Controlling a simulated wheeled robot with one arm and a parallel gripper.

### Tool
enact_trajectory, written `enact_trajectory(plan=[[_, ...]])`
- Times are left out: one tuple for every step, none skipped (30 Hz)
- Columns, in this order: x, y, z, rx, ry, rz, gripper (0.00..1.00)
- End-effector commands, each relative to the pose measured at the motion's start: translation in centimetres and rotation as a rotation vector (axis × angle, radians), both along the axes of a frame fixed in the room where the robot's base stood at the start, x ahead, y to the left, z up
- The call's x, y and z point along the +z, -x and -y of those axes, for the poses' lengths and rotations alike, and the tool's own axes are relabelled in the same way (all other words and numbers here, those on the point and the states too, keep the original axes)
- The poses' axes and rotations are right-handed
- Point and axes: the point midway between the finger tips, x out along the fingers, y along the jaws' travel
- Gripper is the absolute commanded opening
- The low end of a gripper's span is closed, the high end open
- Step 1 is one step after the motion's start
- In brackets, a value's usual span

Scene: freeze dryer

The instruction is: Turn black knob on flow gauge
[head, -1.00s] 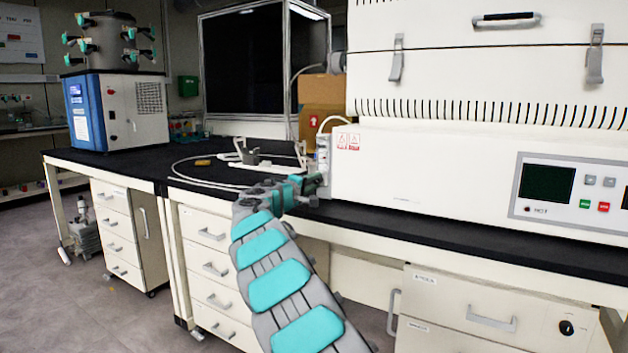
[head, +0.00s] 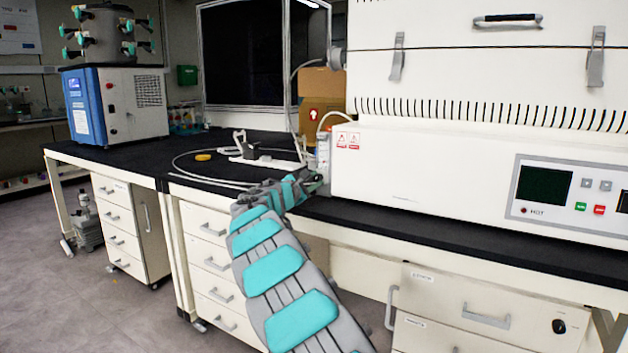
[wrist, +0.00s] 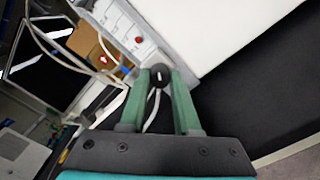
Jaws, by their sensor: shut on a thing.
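The flow gauge (head: 323,150) is a pale upright unit at the left end of the large white furnace-like machine. It also shows in the wrist view (wrist: 130,28), tilted by the camera angle. Its black knob (wrist: 159,75) sits between the tips of my two green fingers. My gripper (wrist: 160,78) is shut on the knob, with a finger on either side. In the head view my gripper (head: 316,182) reaches the foot of the gauge, and the knob is mostly hidden there.
The white machine (head: 420,170) stands right beside the gauge. A cardboard box (head: 318,112) is behind it. A white stand (head: 262,160) and a looped tube (head: 190,155) lie on the black bench to the left. The bench front (head: 450,238) is clear.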

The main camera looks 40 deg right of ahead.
Motion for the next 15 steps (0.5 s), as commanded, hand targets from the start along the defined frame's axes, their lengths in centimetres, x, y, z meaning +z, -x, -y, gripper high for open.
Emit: enact_trajectory(plan=[[-0.15, -0.10, -0.12, 0.002, 0.015, -0.040, 0.00], [-0.14, -0.12, -0.13, 0.002, 0.025, -0.066, 0.00], [-0.13, -0.13, -0.16, 0.003, 0.041, -0.102, 0.00], [-0.14, -0.14, -0.18, 0.003, 0.052, -0.128, 0.00], [-0.14, -0.14, -0.18, 0.003, 0.062, -0.154, 0.00], [-0.14, -0.13, -0.16, 0.003, 0.077, -0.188, 0.00], [-0.16, -0.12, -0.15, 0.003, 0.087, -0.214, 0.00], [-0.16, -0.11, -0.13, 0.003, 0.098, -0.240, 0.00], [-0.15, -0.09, -0.11, 0.002, 0.111, -0.272, 0.00], [-0.15, -0.09, -0.10, 0.003, 0.121, -0.296, 0.00], [-0.14, -0.08, -0.10, 0.003, 0.131, -0.319, 0.00], [-0.15, -0.09, -0.10, 0.003, 0.143, -0.350, 0.00], [-0.16, -0.08, -0.10, 0.003, 0.152, -0.371, 0.00], [-0.16, -0.08, -0.11, 0.003, 0.161, -0.393, 0.00], [-0.17, -0.08, -0.11, 0.003, 0.173, -0.420, 0.00]])
